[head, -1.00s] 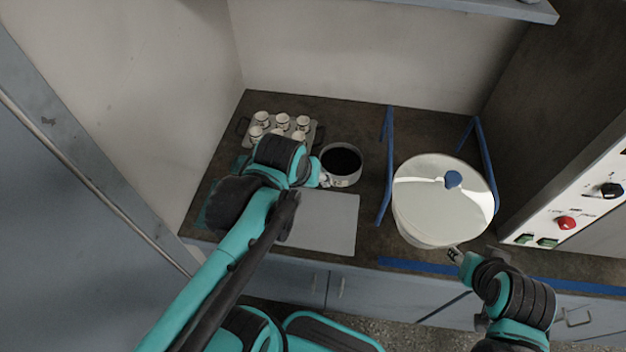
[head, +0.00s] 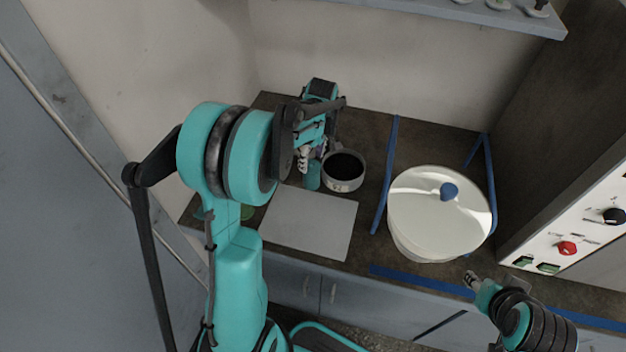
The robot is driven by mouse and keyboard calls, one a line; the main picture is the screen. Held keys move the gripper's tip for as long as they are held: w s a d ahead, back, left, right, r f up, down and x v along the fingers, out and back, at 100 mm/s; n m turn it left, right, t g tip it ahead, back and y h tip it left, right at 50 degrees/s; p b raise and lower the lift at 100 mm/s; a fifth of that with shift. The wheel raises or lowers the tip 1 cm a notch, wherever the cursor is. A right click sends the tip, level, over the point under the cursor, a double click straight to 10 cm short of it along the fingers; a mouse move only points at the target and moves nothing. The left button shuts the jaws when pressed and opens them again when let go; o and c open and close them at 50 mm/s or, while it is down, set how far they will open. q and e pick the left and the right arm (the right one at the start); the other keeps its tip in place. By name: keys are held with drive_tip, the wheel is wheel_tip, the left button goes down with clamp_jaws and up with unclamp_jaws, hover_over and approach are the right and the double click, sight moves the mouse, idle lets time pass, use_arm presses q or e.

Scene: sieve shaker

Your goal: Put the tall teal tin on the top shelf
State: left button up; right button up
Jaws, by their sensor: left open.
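The teal tin (head: 313,175) stands on the dark counter, just left of the round pan with dark contents. My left gripper (head: 317,156) is open, its pale fingers pointing down just above the tin's top. I cannot tell whether the fingers touch it or are around it. The top shelf (head: 420,14) shows only its front part at the upper edge of the view, with several small items on it. My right gripper (head: 470,279) is low at the right, near the counter's front edge; its jaws are too small to read.
The round pan (head: 344,172) stands close to the tin's right. A pale flat sheet (head: 308,224) lies in front. A large white lidded drum (head: 432,218) stands between blue tape lines. A control panel (head: 575,232) is at the right. My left arm hides the counter's left part.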

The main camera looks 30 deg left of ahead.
sight(310, 176)
use_arm(q)
drive_tip(key=f, duration=0.3)
drive_tip(key=f+b, duration=0.1)
drive_tip(key=shift+a+f, duration=0.15)
drive_tip(key=shift+a, duration=0.1)
wheel_tip(310, 176, down, 5)
drive_tip(key=b, duration=0.3)
drive_tip(key=shift+w+a, duration=0.1)
drive_tip(key=shift+c, duration=1.3)
drive_tip(key=c, duration=0.7)
drive_tip(key=shift+c, duration=0.2)
